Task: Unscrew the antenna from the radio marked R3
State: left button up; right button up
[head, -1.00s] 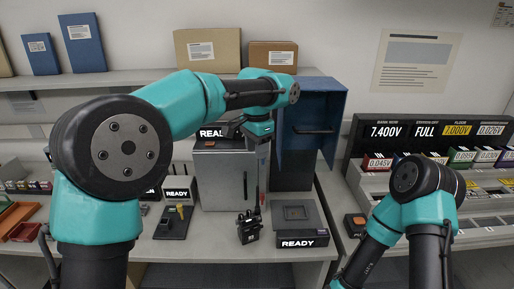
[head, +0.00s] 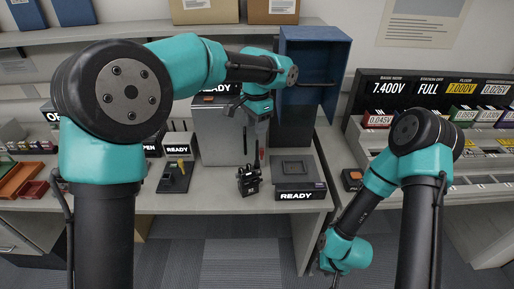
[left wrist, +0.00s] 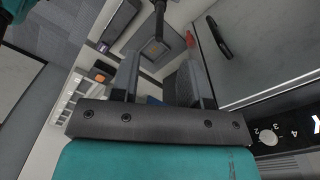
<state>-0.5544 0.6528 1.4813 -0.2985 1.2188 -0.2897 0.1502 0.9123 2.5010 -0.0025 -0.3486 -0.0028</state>
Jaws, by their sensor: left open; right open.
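A small black handheld radio (head: 249,181) stands on the bench in the head view, in front of the grey cabinet. Its marking is too small to read, so I cannot tell if it is R3, and no antenna is clear on it. My left gripper (head: 240,108) is high in front of the cabinet, above and behind the radio. In the left wrist view its two fingers (left wrist: 165,78) are apart with nothing held between them. A dark rod (left wrist: 158,22) shows beyond them; I cannot tell what it is.
A READY pad (head: 296,172) is right of the radio. A black stand with a yellow piece (head: 176,172) is left. An open blue cabinet (head: 314,75) stands behind.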

pick_arm(q)
send_over(257, 161)
jog(key=f, duration=1)
jog(key=shift+w, duration=0.3)
jog(key=shift+r, duration=0.1)
jog(key=shift+c, duration=0.3)
grip_shut()
